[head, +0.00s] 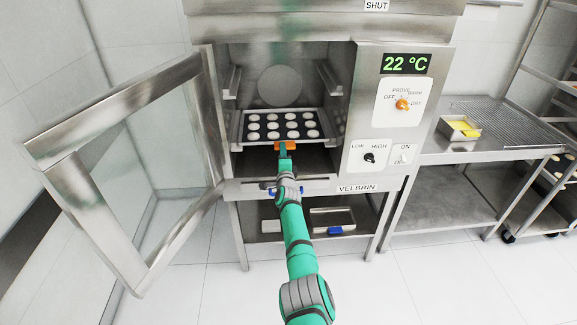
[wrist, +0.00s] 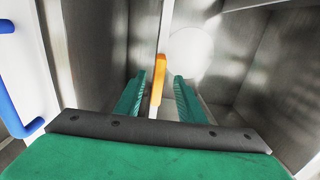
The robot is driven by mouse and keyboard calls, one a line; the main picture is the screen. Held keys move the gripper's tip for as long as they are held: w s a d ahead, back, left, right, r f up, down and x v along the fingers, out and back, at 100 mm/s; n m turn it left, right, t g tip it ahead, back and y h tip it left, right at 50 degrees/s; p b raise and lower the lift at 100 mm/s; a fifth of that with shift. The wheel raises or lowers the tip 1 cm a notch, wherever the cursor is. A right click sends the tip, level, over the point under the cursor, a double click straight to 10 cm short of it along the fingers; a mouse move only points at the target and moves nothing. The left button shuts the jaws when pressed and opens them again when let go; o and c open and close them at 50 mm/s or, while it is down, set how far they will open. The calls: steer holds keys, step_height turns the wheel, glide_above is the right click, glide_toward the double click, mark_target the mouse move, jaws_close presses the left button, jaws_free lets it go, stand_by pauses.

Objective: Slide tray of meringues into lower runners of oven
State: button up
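The tray (head: 240,134) holds rows of white round meringues (head: 291,125) and sits level inside the open oven (head: 219,188), below the upper runners (head: 233,82). Whether it rests on the lower runners is hidden by the tray itself. An orange grip (head: 299,146) shows at the tray's front edge. My gripper (head: 285,153) is at this grip. In the wrist view, my gripper's green fingers (wrist: 158,92) stand apart, one on each side of the orange grip (wrist: 159,75). Gaps show between the grip and both fingers.
The oven door (head: 108,95) stands wide open to the left. A blue handle (head: 318,182) lies below the oven opening; it also shows in the wrist view (wrist: 25,115). The control panel (head: 398,104) is on the right. A steel table (head: 470,160) stands further right.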

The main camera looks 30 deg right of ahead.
steer(key=d+v, duration=0.1)
steer(key=v, duration=0.8)
steer(key=shift+s+d, duration=0.25)
steer(key=shift+s, duration=0.45)
steer(key=shift+w+r, duration=0.1)
steer(key=shift+r, duration=0.05)
